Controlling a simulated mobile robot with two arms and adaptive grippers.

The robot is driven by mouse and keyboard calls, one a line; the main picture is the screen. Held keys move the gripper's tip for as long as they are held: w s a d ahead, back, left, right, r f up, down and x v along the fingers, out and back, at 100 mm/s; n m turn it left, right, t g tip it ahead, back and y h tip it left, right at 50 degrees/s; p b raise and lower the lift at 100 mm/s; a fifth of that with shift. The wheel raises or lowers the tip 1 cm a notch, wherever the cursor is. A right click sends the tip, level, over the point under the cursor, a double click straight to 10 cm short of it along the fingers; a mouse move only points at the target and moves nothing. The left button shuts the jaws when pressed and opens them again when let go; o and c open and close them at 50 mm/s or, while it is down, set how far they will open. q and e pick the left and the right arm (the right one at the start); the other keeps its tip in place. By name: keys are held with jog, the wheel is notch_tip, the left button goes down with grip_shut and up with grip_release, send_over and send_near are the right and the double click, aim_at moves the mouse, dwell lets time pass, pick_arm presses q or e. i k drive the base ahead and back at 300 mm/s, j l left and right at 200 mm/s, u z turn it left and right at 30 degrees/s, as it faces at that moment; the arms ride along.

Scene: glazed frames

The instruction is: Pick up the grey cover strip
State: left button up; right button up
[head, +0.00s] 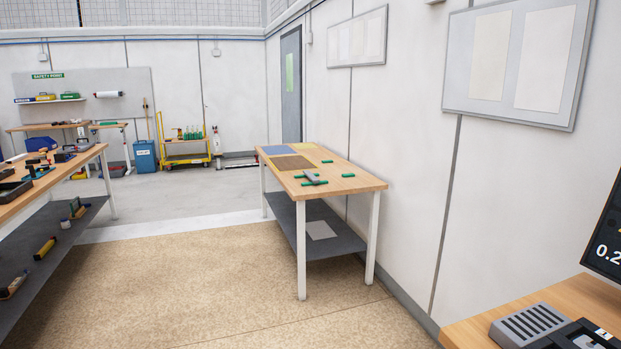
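A small grey piece (311,177) lies on the wooden-topped table (350,182) in the middle of the view, among several green pieces (348,175). It may be the grey cover strip, but it is too small to tell for sure. It is well away from me across the floor. Neither of my grippers shows in the head view.
Blue, brown and yellow mats (291,162) cover the table's far part; a grey shelf (345,244) sits below. A cluttered workbench (85,160) stands left, and a desk with a monitor (608,240) is near right. The tan floor (200,290) between is clear.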

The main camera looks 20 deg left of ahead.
aim_at(308, 173)
jog(key=i+j+u, duration=0.3)
jog(key=i+j, duration=0.15)
jog(key=i+j+u, duration=0.25)
jog(key=i, duration=0.45)
jog(key=i+j+u, duration=0.3)
jog(key=i, duration=0.3)
jog(key=i+l+u, duration=0.1)
jog(key=i+u, duration=0.15)
jog(key=i, duration=0.35)
jog(key=i+z, duration=0.15)
jog(key=i, duration=0.3)
jog(key=i+j+z, duration=0.1)
jog(key=i, duration=0.4)
jog(key=i+j+z, duration=0.15)
jog(key=i, duration=0.3)
jog(key=i+j+z, duration=0.1)
jog(key=i+j, duration=0.15)
jog(key=i, duration=0.2)
